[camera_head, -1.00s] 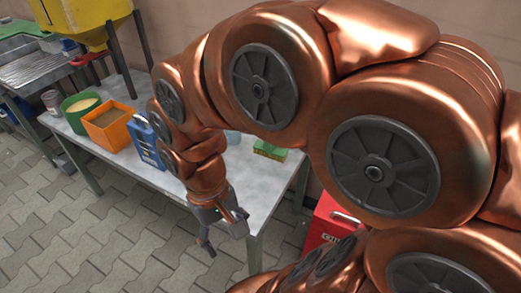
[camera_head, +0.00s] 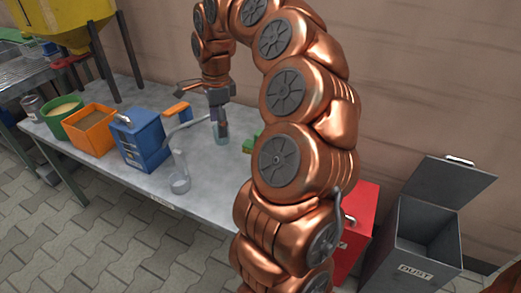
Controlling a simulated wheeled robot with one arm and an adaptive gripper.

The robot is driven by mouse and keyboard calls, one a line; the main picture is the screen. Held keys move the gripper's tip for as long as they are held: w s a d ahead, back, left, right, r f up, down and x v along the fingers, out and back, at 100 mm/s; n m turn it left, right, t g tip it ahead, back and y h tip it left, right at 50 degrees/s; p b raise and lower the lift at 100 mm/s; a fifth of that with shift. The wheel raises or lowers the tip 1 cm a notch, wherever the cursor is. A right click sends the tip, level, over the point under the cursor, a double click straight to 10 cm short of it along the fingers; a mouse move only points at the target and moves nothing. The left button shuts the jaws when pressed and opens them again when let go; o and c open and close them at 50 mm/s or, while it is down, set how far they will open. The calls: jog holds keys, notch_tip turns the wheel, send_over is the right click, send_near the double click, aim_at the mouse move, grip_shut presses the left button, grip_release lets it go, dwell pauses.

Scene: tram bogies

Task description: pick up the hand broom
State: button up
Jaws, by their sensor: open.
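I cannot make out a hand broom for certain. An orange piece (camera_head: 177,110) lies on the grey table behind the blue box, and a green block (camera_head: 250,142) lies further right, partly hidden by my arm. Either could be part of a brush, but both are too small to tell. My gripper (camera_head: 216,112) is open and points down above the table's back half, between these two pieces.
A red box (camera_head: 357,215) and an open dust bin (camera_head: 415,265) stand at right.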

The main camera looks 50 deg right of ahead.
aim_at(260, 132)
jog(key=d+f+m, duration=0.1)
jog(key=d+m, duration=0.2)
jog(key=d, duration=0.1)
jog(key=s+d+f+m, duration=0.1)
jog(key=d+f+m, duration=0.1)
jog(key=d, duration=0.3)
jog(key=s+d+f+m+b, duration=0.1)
jog(key=d+f+m, duration=0.1)
jog(key=d+m, duration=0.2)
jog(key=shift+d, duration=0.25)
notch_tip(260, 132, down, 2)
jog(key=shift+d+f, duration=0.1)
jog(key=shift+f, duration=0.05)
jog(key=shift+s+f+b, duration=0.25)
jog(key=shift+f+b, duration=0.05)
jog(key=shift+f, duration=1.1)
jog(key=shift+s+f+b, duration=0.2)
jog(key=shift+f+b, duration=0.05)
jog(key=shift+f, duration=1.1)
jog(key=c, duration=1.3)
jog(key=shift+r, duration=0.15)
jog(key=shift+r, duration=1.7)
jog(key=s+a, duration=0.3)
jog(key=a, duration=0.4)
jog(key=s+a+r, duration=0.1)
jog(key=s+a, duration=0.2)
jog(key=a, duration=0.4)
jog(key=shift+s+a+r, duration=0.15)
jog(key=shift+a+r, duration=0.05)
jog(key=shift+a, duration=0.2)
